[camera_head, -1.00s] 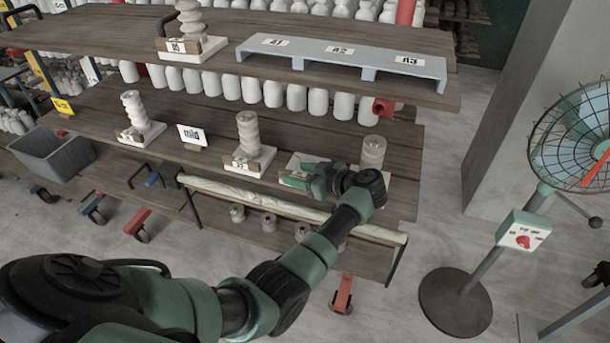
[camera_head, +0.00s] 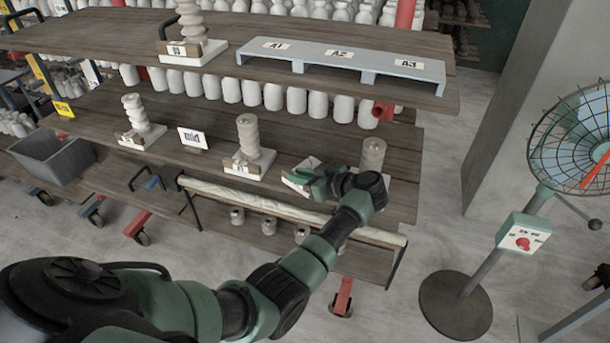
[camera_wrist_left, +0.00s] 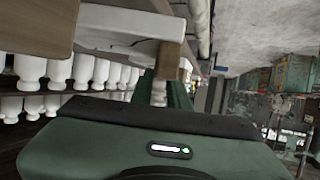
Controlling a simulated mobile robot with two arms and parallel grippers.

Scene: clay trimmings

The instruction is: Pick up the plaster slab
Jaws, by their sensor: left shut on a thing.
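I cannot tell whether the slab is clear of the shelf. My right gripper is not in view.
Other slabs with clay stacks stand to the left on the same shelf, one (camera_head: 249,163) nearby and one (camera_head: 140,135) farther off. A "mid" sign (camera_head: 192,138) stands between them. A blue-grey rack (camera_head: 340,60) lies on the upper shelf. A rolled cloth bar (camera_head: 290,208) runs below.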

